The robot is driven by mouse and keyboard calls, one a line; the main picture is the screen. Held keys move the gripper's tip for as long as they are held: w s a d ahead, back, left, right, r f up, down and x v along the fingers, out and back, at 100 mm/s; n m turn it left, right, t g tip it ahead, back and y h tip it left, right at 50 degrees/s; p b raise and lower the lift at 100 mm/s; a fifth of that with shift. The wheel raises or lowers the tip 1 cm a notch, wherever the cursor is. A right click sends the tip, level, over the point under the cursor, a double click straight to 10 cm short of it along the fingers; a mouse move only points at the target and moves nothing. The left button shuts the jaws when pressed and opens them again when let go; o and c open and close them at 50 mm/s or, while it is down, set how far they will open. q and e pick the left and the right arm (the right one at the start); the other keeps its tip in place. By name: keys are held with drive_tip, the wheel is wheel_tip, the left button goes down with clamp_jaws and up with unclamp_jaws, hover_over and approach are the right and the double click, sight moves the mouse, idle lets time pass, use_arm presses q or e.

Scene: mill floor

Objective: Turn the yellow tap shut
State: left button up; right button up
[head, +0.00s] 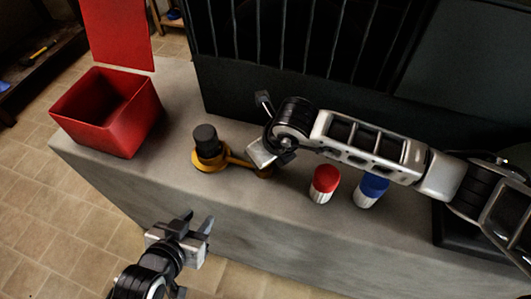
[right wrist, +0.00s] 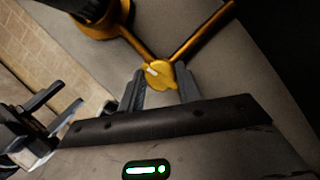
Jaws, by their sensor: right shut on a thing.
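The yellow tap (head: 212,161) stands on the grey bench top, with a black cylinder on its round base and a yellow arm running right. In the right wrist view its yellow end piece (right wrist: 165,76), bearing a small white mark, sits between the fingers of my right gripper (right wrist: 160,92). A yellow rod leads from that piece to the upper right. My right gripper is shut on this piece; in the head view its fingertips are largely hidden. My left gripper (head: 198,226) is open and empty, in front of the bench edge.
An open red box (head: 118,125) with a raised red lid stands at the bench's left end. A red-capped container (head: 324,184) and a blue-capped container (head: 371,189) stand right of the tap, below my right arm. A dark barred structure (head: 290,45) rises behind.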

drive_tip(key=shift+m+h+b, duration=0.3)
drive_tip(key=shift+m+h, duration=0.1)
drive_tip(key=shift+m, duration=0.7)
drive_tip(key=o, duration=1)
drive_tip(key=v, duration=1.6)
drive_tip(key=shift+s, duration=0.3)
drive_tip(key=shift+f, duration=0.15)
